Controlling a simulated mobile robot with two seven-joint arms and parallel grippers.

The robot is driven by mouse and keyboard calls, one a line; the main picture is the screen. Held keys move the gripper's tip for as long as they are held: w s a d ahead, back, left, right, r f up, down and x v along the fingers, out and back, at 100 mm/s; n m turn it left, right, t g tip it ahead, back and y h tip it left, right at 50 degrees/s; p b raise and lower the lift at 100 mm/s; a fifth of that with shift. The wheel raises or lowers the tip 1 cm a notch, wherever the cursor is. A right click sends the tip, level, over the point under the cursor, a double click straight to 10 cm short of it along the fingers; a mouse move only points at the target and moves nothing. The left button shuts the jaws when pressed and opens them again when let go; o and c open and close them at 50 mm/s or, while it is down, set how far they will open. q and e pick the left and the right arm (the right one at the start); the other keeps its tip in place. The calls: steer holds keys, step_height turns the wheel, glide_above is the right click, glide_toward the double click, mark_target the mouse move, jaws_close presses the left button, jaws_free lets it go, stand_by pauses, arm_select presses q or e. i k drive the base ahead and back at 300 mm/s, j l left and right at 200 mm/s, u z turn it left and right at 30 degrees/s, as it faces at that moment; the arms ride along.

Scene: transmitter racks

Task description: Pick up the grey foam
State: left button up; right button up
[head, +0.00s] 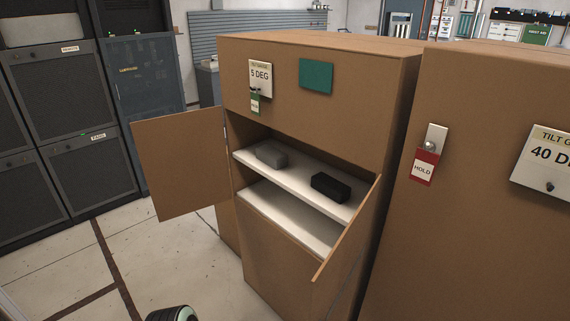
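A grey block that looks like the grey foam (271,155) lies on the upper white shelf (300,184) of an open brown cabinet, towards the left. A black block (331,187) lies on the same shelf to its right, with a gap between them. Nothing covers the grey block from this view. Neither of my grippers shows. A dark rounded part with a pale green cap, likely mine, shows at the bottom edge.
The cabinet's left door (183,163) stands wide open; its right door (347,243) swings towards me, edge-on. A lower white shelf (289,216) looks empty. A second brown cabinet (480,220) stands close on the right. Dark racks (75,120) stand left. The floor (170,250) ahead is clear.

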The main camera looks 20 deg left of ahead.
mark_target(273, 157)
steer(key=i+j+z, duration=0.1)
steer(key=j+z, duration=0.25)
steer(key=j, duration=0.5)
steer(key=j+z, duration=0.35)
steer(key=j, duration=0.5)
